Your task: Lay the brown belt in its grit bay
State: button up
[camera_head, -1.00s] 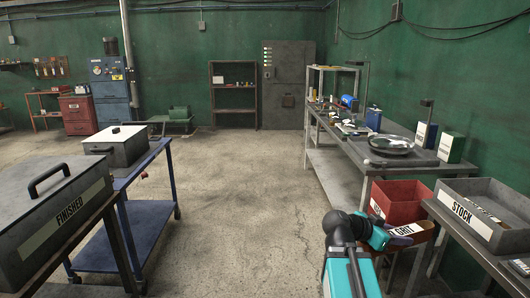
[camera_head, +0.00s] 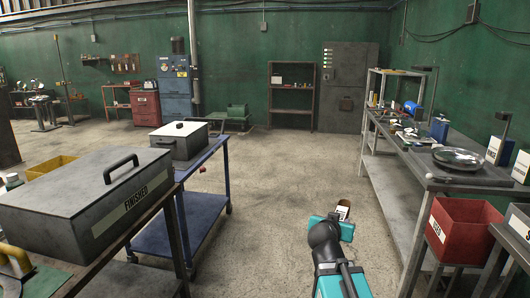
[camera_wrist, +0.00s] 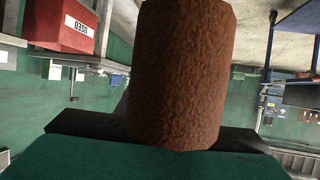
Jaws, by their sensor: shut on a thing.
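The brown belt (camera_head: 343,212) shows in the head view as a small brown piece with a white patch, just beyond my gripper (camera_head: 338,222). In the wrist view the belt (camera_wrist: 180,75) is a large, rough brown curved band standing up from the dark jaws of my gripper (camera_wrist: 165,135). My gripper is shut on the belt and holds it in the air over the open floor. The belt's lower end and the fingertips are hidden. I cannot make out a grit bay in either view.
A red USED bin (camera_head: 465,228) is at the right, beside the grey bench (camera_head: 400,160). It also shows in the wrist view (camera_wrist: 78,30). A grey FINISHED box (camera_head: 95,200) and a blue cart (camera_head: 180,212) stand at the left. The floor between is clear.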

jog(key=w+a+r+n+t+y, duration=0.1)
jog(key=w+a+r+n+y, duration=0.3)
jog(key=a+r+n+y, duration=0.1)
jog(key=shift+a+r+t+y, duration=0.3)
jog(key=shift+a+r+y, duration=0.25)
jog(key=shift+a, duration=0.6)
dwell(0.4)
notch_tip(320, 180, up, 17)
jog(key=p, duration=1.7)
jog(key=shift+a, duration=0.1)
